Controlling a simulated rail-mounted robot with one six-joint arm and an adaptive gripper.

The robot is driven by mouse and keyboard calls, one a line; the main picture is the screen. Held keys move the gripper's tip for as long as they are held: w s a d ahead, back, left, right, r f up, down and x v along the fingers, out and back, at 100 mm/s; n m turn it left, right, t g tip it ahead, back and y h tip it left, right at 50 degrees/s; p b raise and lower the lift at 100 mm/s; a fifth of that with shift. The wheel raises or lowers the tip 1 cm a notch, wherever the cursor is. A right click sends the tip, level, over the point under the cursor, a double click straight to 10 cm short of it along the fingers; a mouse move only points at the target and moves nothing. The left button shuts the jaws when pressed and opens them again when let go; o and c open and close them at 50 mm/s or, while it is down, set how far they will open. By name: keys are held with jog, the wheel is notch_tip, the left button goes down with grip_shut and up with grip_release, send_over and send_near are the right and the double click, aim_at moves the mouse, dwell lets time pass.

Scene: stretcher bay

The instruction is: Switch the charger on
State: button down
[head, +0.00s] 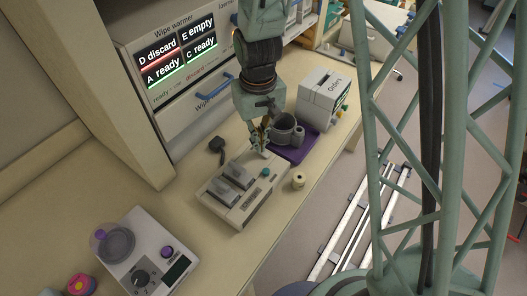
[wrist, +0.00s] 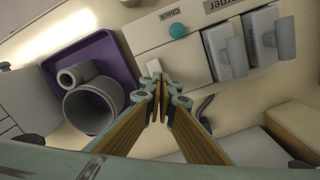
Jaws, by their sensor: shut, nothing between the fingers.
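The charger (head: 236,211) is a cream box on the bench with two grey units (head: 237,174) in its bays and a teal button (head: 265,172). In the wrist view the charger (wrist: 195,58) fills the upper right, with the teal button (wrist: 177,31) by a "Check" label. A small white switch (wrist: 154,68) sits at the charger's near corner; whether it is on or off cannot be told. My gripper (head: 259,147) is shut and empty, pointing down at that end of the charger. In the wrist view its fingertips (wrist: 161,88) are just beside the switch; contact cannot be told.
A grey mug-like cup (wrist: 92,104) stands on a purple tray (wrist: 122,75) close beside my gripper. A black plug-like item (head: 216,145) lies behind the charger, and a small spool (head: 298,180) in front. A scale-like device (head: 147,252) stands front left; the wipe warmer (head: 180,75) is behind.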

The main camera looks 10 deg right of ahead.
jog(key=shift+f, duration=0.3)
jog(key=shift+r, duration=0.1)
dwell(0.3)
jog(key=shift+r+p, duration=1.7)
jog(key=shift+r, duration=1.75)
